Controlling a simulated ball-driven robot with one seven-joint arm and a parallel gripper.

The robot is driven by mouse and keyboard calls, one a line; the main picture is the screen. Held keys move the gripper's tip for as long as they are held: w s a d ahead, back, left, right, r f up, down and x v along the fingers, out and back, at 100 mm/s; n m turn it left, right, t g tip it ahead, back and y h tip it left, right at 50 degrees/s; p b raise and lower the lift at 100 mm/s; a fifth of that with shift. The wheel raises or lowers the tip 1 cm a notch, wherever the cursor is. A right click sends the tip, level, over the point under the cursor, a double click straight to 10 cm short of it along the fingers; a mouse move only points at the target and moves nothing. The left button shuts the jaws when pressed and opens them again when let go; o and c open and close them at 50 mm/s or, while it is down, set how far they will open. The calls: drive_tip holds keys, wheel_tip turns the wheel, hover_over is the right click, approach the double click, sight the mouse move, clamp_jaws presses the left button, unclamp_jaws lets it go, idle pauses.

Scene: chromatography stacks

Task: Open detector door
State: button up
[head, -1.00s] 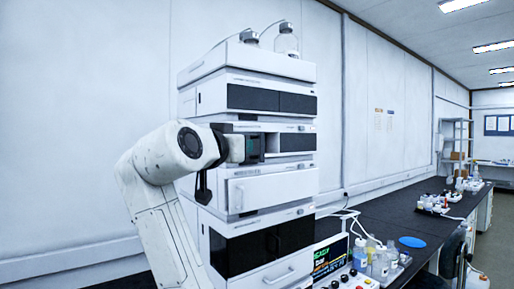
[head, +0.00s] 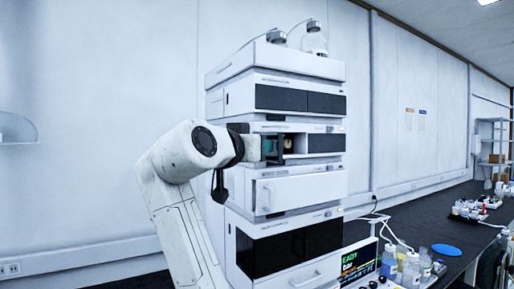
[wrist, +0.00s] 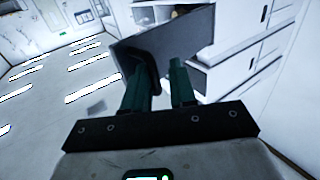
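A black curved handle (wrist: 152,62) is on the panel. My gripper (wrist: 160,80) has its two dark green fingers apart, one on either side of a gap. The handle lies against or over the left finger; a gap shows between it and the right finger.
Other white modules stand above and below, with bottles (head: 314,38) on top. A display panel (head: 358,260) and several bottles stand on the dark bench (head: 425,215) at right. Floor shows free at left in the wrist view.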

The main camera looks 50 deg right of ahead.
drive_tip(key=shift+o, duration=1.1)
drive_tip(key=shift+r, duration=0.25)
drive_tip(key=shift+a, duration=0.1)
drive_tip(key=s+a+b, duration=0.1)
drive_tip(key=a+b, duration=0.2)
drive_tip(key=a, duration=0.7)
drive_tip(key=shift+s+a+f, duration=0.15)
drive_tip(key=shift+a+f, duration=0.1)
drive_tip(key=shift+a, duration=0.05)
